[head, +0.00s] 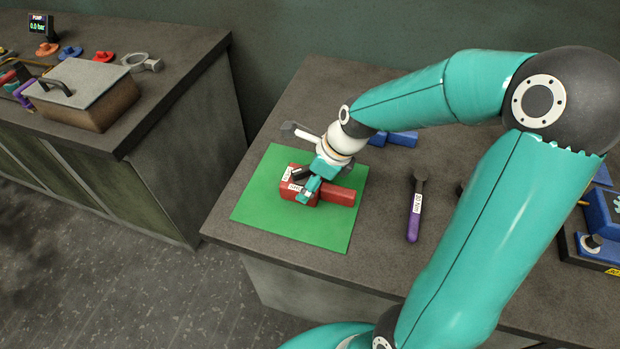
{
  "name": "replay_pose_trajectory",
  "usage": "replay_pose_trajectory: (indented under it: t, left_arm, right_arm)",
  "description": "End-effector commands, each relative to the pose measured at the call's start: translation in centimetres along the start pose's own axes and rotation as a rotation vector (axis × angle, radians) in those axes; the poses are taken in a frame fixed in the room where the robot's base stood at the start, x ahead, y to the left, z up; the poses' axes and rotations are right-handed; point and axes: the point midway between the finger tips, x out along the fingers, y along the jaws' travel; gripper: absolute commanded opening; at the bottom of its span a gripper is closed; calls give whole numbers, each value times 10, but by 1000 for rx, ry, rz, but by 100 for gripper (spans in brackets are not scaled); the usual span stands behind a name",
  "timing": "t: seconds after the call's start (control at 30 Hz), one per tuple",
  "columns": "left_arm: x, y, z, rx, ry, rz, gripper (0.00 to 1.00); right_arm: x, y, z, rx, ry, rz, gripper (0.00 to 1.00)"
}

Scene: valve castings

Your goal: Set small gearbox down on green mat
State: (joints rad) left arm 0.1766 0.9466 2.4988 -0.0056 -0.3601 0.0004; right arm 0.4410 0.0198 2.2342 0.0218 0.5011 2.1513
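The small gearbox (341,195) is a red block-like casting with white labels. It is at the green mat (263,212), over its middle; I cannot tell whether it rests fully on it. The mat lies flat near the left corner of the right-hand bench. My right gripper (306,190) comes down from above onto the gearbox, its teal fingers against the red body and hiding part of it. I cannot tell whether the fingers are closed on it. My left gripper is not in view.
A purple-handled tool (414,212) lies right of the mat. Blue blocks (402,138) lie behind it, and a blue device (604,215) stands at the right edge. The left bench holds a lidded brown box (88,112) and small parts. A floor gap separates the benches.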

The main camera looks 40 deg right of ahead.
Motion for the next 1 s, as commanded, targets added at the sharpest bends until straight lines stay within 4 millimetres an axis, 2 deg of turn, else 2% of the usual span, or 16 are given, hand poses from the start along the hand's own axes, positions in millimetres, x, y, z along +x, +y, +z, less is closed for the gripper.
replay_pose_trajectory:
  t: [0.03, 0.13, 0.57, 0.77, 1.0]
  left_arm:
    - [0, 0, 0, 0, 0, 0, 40]
    - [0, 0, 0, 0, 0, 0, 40]
    - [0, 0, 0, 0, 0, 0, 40]
    - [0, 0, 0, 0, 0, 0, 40]
    - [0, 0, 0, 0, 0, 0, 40]
  right_arm:
    - [-1, -1, 0, 1, -2, -4, 84]
    - [-1, -1, 0, 2, -2, -3, 100]
    - [-4, 0, -1, 2, 1, 0, 100]
    - [-29, -1, 0, 2, -2, -5, 100]
    - [-78, -2, 0, 2, -4, -7, 100]
